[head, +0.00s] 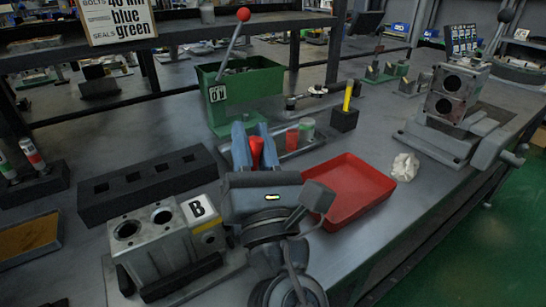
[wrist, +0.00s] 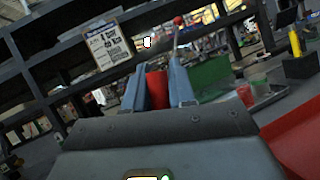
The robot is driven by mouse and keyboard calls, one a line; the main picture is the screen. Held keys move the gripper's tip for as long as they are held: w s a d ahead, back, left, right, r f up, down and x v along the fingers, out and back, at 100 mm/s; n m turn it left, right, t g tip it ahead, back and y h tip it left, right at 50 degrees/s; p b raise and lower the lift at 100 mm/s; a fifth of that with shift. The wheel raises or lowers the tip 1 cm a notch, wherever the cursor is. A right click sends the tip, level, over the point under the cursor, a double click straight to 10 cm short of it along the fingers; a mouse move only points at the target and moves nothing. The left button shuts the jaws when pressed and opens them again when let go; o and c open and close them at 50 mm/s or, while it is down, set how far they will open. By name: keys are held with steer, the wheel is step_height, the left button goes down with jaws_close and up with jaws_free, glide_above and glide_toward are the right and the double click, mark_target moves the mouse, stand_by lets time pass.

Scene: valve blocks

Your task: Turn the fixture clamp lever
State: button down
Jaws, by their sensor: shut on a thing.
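My gripper (head: 252,128) has two blue fingers shut on a red piece (head: 256,152), above the bench behind the block marked B. The wrist view also shows the red piece (wrist: 157,90) between the fingers. A lever with a dark red ball knob (head: 506,15) rises behind the fixture (head: 440,145) at the right, which holds a grey valve block (head: 450,95). This looks like the clamp lever; its lower end is hidden. My gripper is well to its left and apart from it. Another lever with a red ball (head: 243,15) stands at the green bin (head: 255,90).
A valve block marked B (head: 165,240) and a dark slotted rack (head: 150,185) lie left of my arm. A red tray (head: 350,190) is just right of it. A crumpled white piece (head: 405,167) and a black block with a yellow pin (head: 345,115) stand toward the fixture.

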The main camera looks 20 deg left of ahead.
steer(key=shift+s+a+r+n+g+y+b, duration=0.1)
steer(key=shift+s+a+n+y+b, duration=0.1)
steer(key=shift+s+n+y, duration=0.25)
steer(key=shift+s+a+f+n+g+y+b, duration=0.1)
steer(key=shift+a+n+y+b, duration=0.15)
steer(key=shift+n, duration=0.45)
steer(key=shift+s+a+r+n+g+y+b, duration=0.1)
steer(key=shift+s+a+n+y+b, duration=0.15)
steer(key=shift+n, duration=0.3)
steer(key=shift+s+y, duration=0.1)
steer(key=shift+y, duration=0.15)
steer(key=c, duration=1)
jaws_free()
steer(key=shift+r, duration=0.1)
steer(key=shift+c, duration=0.2)
steer(key=b+v, duration=0.2)
steer(key=v, duration=0.6)
steer(key=shift+b, duration=0.4)
steer(key=shift+r, duration=0.1)
